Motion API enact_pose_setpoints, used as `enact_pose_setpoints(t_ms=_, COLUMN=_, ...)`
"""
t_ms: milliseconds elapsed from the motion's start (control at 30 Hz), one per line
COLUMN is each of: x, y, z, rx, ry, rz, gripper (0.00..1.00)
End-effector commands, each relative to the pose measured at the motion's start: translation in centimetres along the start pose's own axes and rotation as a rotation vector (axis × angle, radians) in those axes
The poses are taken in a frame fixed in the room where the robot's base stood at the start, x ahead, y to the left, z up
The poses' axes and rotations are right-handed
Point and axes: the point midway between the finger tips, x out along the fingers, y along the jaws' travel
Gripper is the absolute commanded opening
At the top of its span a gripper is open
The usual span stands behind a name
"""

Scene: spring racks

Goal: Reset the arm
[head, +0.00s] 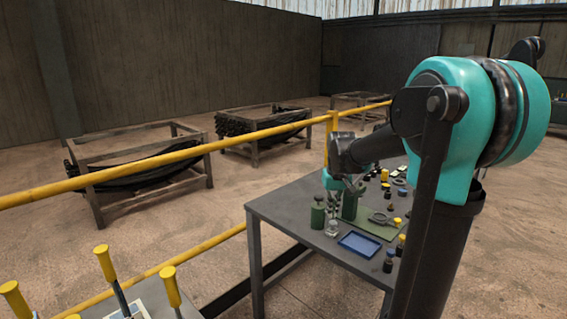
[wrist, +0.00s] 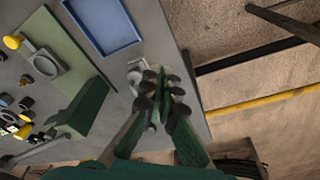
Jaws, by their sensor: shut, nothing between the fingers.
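My arm reaches over the grey table (head: 285,213) from the right in the head view. My gripper (head: 333,205) points down above the table's near-left part, small in that view. In the wrist view my gripper (wrist: 162,88) has its dark fingertips together with nothing between them. A small silvery object (head: 332,229) stands on the table below it, partly hidden behind the fingertips in the wrist view (wrist: 134,78). I cannot tell the exact height of the fingertips above it.
A blue tray (head: 360,245) and a green fixture (head: 385,231) with a ring lie beside the gripper. Several small yellow and black parts stand farther right. A yellow rail (head: 240,140) runs behind the table. Spring racks (head: 140,170) stand beyond on open floor.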

Motion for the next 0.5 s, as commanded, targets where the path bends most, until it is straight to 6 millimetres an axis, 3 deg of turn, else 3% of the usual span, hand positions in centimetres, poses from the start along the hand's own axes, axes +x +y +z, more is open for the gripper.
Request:
enact_pose_setpoints(t_ms=33, x=0.9, y=-0.1, z=2.8, rx=0.014, ry=0.020, rz=0.003, gripper=0.00)
enact_pose_setpoints(t_ms=300, x=6.2, y=-0.9, z=15.9, rx=0.093, ry=0.132, rz=0.014, gripper=0.00)
enact_pose_setpoints(t_ms=500, x=9.1, y=-1.6, z=22.6, rx=0.133, ry=0.189, rz=0.018, gripper=0.00)
